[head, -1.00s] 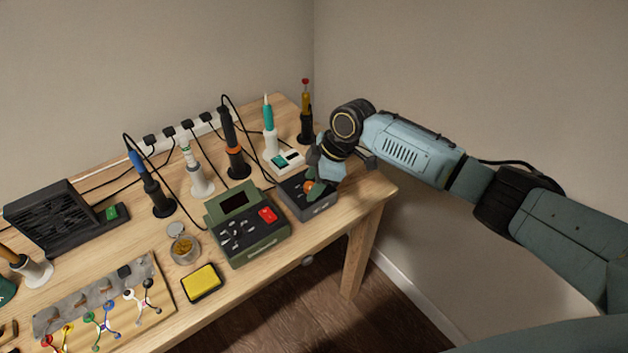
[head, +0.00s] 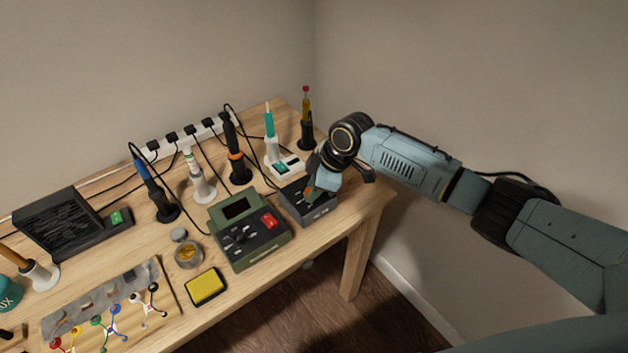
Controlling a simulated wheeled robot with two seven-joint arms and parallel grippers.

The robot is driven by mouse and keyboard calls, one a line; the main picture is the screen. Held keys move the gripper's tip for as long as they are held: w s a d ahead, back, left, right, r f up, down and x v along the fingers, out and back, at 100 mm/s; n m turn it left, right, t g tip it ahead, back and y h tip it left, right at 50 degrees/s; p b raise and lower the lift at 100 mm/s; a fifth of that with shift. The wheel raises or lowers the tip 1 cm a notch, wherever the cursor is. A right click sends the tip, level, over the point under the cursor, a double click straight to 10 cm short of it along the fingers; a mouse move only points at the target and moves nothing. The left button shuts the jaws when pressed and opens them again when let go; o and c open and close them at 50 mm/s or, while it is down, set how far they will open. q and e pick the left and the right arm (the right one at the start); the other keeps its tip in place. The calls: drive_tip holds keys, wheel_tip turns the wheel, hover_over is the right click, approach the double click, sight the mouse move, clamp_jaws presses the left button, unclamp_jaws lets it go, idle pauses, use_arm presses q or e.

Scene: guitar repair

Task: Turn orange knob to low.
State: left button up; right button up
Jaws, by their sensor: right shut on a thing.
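The orange knob (head: 309,195) sits on top of a small dark grey box (head: 318,214) near the right end of the workbench. Only a sliver of the knob shows between my fingers, so its setting cannot be read. My right gripper (head: 311,193) reaches down from the right and is shut on the orange knob. The gripper body hides much of the top of the box. My left gripper is not in view.
A green station (head: 249,235) with a red switch stands just left of the box. Behind are a teal iron in a white stand (head: 272,140) and an orange-ringed black iron (head: 235,155). A yellow sponge (head: 206,287) lies near the front edge of the workbench (head: 290,268).

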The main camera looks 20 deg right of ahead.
drive_tip(key=m+p, duration=0.1)
drive_tip(key=p, duration=0.1)
drive_tip(key=m+p, duration=0.1)
drive_tip(key=p, duration=0.1)
drive_tip(key=shift+s+a+r+m+t+h, duration=0.1)
drive_tip(key=shift+s+r+m+t+h, duration=0.05)
drive_tip(key=shift+r+m+t+h, duration=0.2)
drive_tip(key=m+t+h+p, duration=0.1)
drive_tip(key=m+p, duration=0.2)
drive_tip(key=p, duration=0.2)
drive_tip(key=shift+a+f, duration=0.1)
drive_tip(key=shift+a, duration=0.05)
use_arm(q)
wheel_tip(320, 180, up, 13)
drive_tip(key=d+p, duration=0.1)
drive_tip(key=p, duration=0.2)
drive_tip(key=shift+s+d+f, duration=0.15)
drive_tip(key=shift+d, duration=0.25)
use_arm(e)
drive_tip(key=shift+f+m+h, duration=0.2)
drive_tip(key=shift+m+h, duration=0.45)
drive_tip(key=shift+m, duration=1.1)
drive_tip(key=o, duration=1)
drive_tip(key=shift+s, duration=0.1)
